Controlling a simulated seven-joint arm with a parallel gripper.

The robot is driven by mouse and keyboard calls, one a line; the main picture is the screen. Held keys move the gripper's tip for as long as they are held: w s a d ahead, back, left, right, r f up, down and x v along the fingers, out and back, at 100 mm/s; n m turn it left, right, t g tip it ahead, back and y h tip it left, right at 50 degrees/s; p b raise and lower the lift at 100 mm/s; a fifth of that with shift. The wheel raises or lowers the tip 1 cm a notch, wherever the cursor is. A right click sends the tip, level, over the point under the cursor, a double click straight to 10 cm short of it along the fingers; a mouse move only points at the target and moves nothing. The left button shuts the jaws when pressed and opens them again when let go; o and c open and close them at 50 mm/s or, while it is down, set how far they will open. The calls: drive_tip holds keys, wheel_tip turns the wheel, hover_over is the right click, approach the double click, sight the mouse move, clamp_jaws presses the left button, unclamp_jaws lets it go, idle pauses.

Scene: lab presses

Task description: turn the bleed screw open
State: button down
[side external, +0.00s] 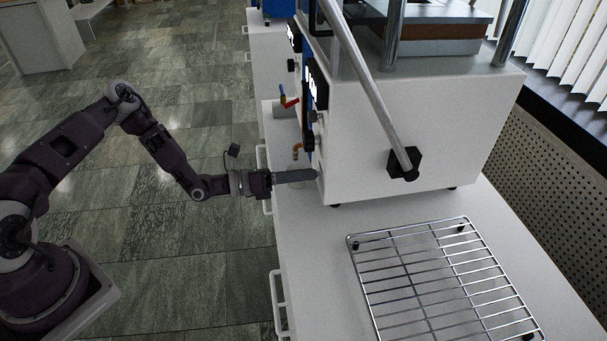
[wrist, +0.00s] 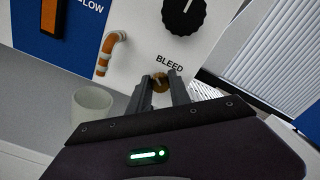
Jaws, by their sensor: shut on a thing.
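The bleed screw (wrist: 160,83) is a small brass-coloured part under the word BLEED on the white front panel of the press (side external: 420,140). In the wrist view my gripper (wrist: 160,82) reaches to it, with one finger on each side, shut on its head. The fingers hide parts of the screw. In the side view my gripper (side external: 316,175) reaches the lower front of the press from the left, and the screw cannot be made out there.
A copper-coloured bent pipe (wrist: 110,52) sticks out left of the screw. A pale cup (wrist: 92,106) stands below it. A black knob (wrist: 184,16) is above the BLEED label. A wire rack (side external: 430,275) lies on the white bench (side external: 320,270) in front of the press.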

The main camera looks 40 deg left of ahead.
drive_tip(key=n, duration=0.5)
drive_tip(key=shift+n, duration=0.3)
idle(0.4)
drive_tip(key=shift+f, duration=0.1)
drive_tip(key=c, duration=1.2)
unclamp_jaws()
drive_tip(key=v, duration=0.7)
drive_tip(key=shift+a, duration=0.1)
